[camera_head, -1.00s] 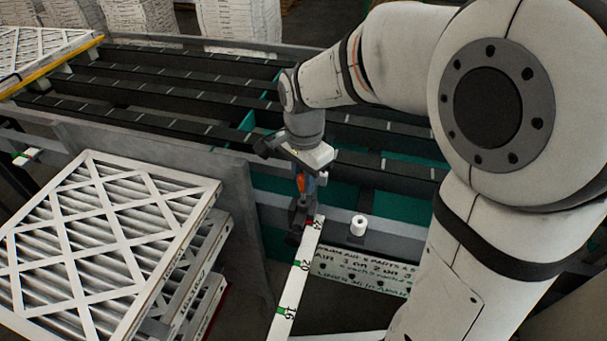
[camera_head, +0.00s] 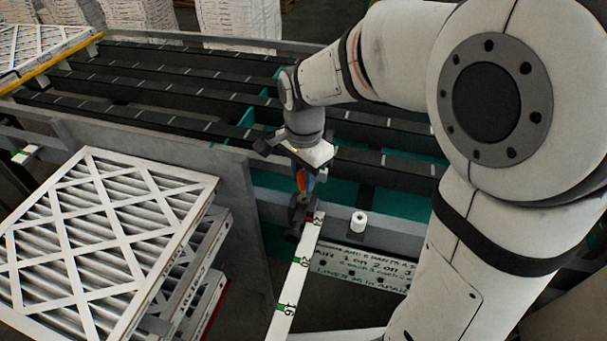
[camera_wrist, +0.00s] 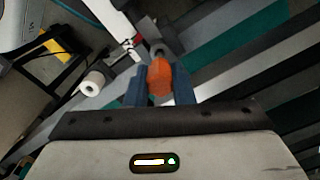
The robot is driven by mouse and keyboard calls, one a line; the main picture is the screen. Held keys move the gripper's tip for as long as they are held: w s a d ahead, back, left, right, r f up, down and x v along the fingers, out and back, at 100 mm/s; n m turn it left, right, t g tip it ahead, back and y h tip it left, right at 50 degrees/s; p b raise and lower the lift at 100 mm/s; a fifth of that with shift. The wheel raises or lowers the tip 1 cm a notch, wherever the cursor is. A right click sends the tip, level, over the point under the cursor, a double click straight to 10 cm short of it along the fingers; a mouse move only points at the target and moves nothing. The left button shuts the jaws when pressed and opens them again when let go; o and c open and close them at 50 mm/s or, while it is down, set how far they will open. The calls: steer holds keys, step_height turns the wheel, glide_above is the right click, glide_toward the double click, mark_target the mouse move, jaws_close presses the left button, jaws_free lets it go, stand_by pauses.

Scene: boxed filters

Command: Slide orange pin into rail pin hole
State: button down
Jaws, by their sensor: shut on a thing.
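The orange pin (camera_wrist: 160,78) is between the two blue fingers of my gripper (camera_wrist: 155,85) in the wrist view, and the gripper is shut on it. In the head view the orange pin (camera_head: 301,180) shows small between the fingers of my gripper (camera_head: 303,186), below the wrist. The white rail (camera_head: 292,275), marked 16, 20 and 24, runs up to a dark bracket (camera_head: 300,212) right below the gripper. The pin's lower end and the pin hole are hidden, so I cannot tell whether the pin is in the hole.
A white roller-like knob (camera_head: 358,223) stands right of the rail end. A sign plate (camera_head: 365,268) with lettering lies below it. Stacked boxed filters (camera_head: 100,240) stand at the left. Dark conveyor rails (camera_head: 180,95) lie behind the grey frame.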

steer(key=shift+f+b, duration=1.25)
steer(key=shift+f, duration=0.45)
stand_by(0.5)
steer(key=c, duration=1.2)
jaws_free()
steer(key=shift+o, duration=0.2)
step_height(320, 180, up, 8)
steer(key=shift+f, duration=0.1)
steer(key=shift+d, duration=0.1)
steer(key=s+d+f+n+t, duration=0.2)
steer(key=s+d+f+n, duration=0.1)
steer(key=s+d+n, duration=0.7)
steer(key=shift+s+d+t, duration=0.4)
steer(key=shift+s+d, duration=0.55)
steer(key=shift+s, duration=0.25)
